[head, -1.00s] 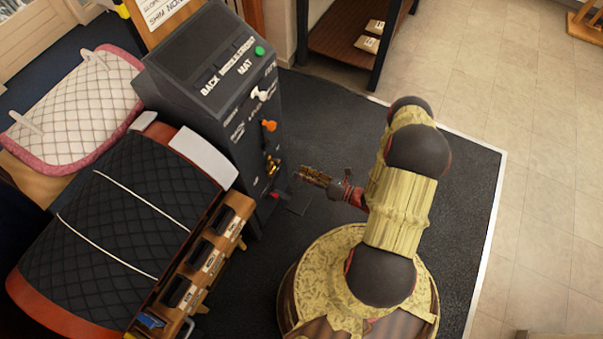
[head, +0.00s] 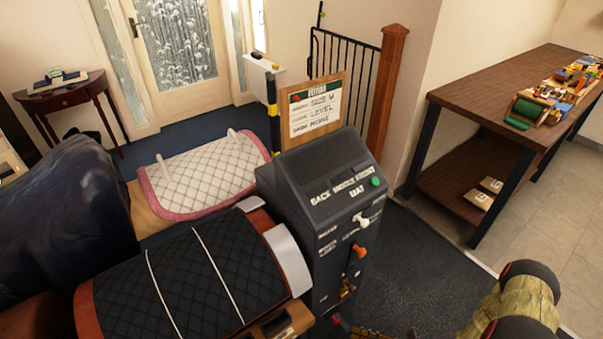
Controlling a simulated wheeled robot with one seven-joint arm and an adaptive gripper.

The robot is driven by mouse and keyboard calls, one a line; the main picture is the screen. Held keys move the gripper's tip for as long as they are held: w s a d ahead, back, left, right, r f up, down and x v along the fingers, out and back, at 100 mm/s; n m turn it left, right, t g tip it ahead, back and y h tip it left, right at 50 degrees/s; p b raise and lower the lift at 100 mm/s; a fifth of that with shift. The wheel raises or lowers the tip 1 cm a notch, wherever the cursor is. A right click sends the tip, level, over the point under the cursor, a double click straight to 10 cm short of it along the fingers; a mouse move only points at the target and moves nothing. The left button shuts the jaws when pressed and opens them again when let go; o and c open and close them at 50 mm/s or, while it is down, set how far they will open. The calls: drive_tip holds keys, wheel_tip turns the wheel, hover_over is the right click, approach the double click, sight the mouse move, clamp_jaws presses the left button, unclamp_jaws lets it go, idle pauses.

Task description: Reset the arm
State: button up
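My arm (head: 520,300) shows only in part at the bottom right of the head view, with dark joints and a yellowish patterned cover. My gripper (head: 368,334) is just a small gold-brown bit at the bottom edge, right of the foot of the dark console. The rest of it is cut off by the frame. I cannot tell whether it is open or shut, and no held object shows.
The dark console (head: 310,200) with white and orange knobs stands left of my arm. A black quilted pad (head: 190,280) and a white quilted pad with pink edging (head: 205,175) lie left of it. A brown workbench (head: 480,100) stands at right. Dark mat floor is clear between.

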drive_tip(key=s+d+r+n+g+h, duration=0.2)
drive_tip(key=r+n+g+h, duration=0.15)
drive_tip(key=r+n, duration=0.55)
drive_tip(key=s+d+r+n+g+h, duration=0.2)
drive_tip(key=d+r+n+g+h, duration=0.15)
drive_tip(key=r+n, duration=0.45)
drive_tip(key=s+d+r+n+g+h, duration=0.15)
drive_tip(key=r+n+h, duration=0.35)
drive_tip(key=r, duration=0.7)
drive_tip(key=s+a+r+n+t+h, duration=0.1)
drive_tip(key=a+r+n+t, duration=0.2)
drive_tip(key=r, duration=0.8)
drive_tip(key=s+a+r+n+t+h, duration=0.1)
drive_tip(key=a+r+n+t, duration=0.2)
drive_tip(key=r, duration=0.8)
drive_tip(key=shift+s+a+n+t+h+p, duration=0.15)
drive_tip(key=shift+n+t+h+p, duration=0.2)
drive_tip(key=shift+n+t, duration=0.3)
